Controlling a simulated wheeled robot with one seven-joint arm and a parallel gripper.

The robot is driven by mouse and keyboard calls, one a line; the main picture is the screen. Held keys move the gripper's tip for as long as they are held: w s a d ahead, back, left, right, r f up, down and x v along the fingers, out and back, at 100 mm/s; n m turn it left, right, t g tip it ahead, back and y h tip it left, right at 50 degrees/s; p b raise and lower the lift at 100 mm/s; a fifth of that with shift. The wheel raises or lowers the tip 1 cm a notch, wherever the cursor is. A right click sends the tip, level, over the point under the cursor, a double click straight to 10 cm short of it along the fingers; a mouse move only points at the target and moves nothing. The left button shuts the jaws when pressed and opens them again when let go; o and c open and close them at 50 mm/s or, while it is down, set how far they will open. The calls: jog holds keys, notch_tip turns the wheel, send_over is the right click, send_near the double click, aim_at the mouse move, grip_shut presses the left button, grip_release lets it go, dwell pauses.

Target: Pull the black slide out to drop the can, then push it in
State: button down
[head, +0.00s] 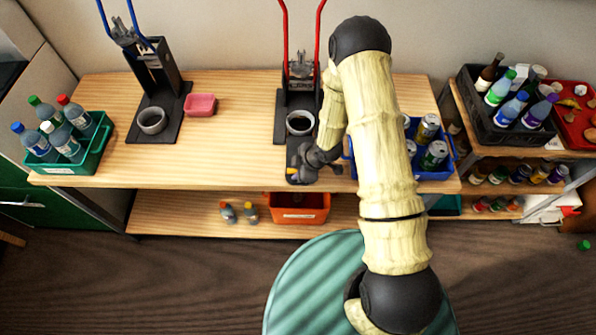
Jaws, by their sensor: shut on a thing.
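A press with red handles (300,68) stands at the back middle of the wooden table. A grey ring (300,122) sits on its black base. I cannot tell whether a can is inside the ring. The black slide (292,177) shows at the front of this base, near the table's front edge. My gripper (299,168) is shut on the slide's front end, which it partly hides. Several cans (434,155) stand in a blue crate (446,172) to the right, partly behind my arm.
A second press with blue handles (155,72), a pink tray (200,104) and a green crate of bottles (95,153) are at left. An orange bin (298,216) sits on the lower shelf. A black crate of bottles (480,122) is at right. Tabletop left of my gripper is clear.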

jog(key=shift+d, duration=0.1)
jog(key=c, duration=1.4)
grip_release()
jog(key=shift+o, duration=0.2)
jog(key=p+v, duration=0.1)
jog(key=v, duration=1.6)
jog(key=shift+r+p, duration=0.15)
jog(key=shift+p, duration=0.15)
jog(key=shift+s+d, duration=0.1)
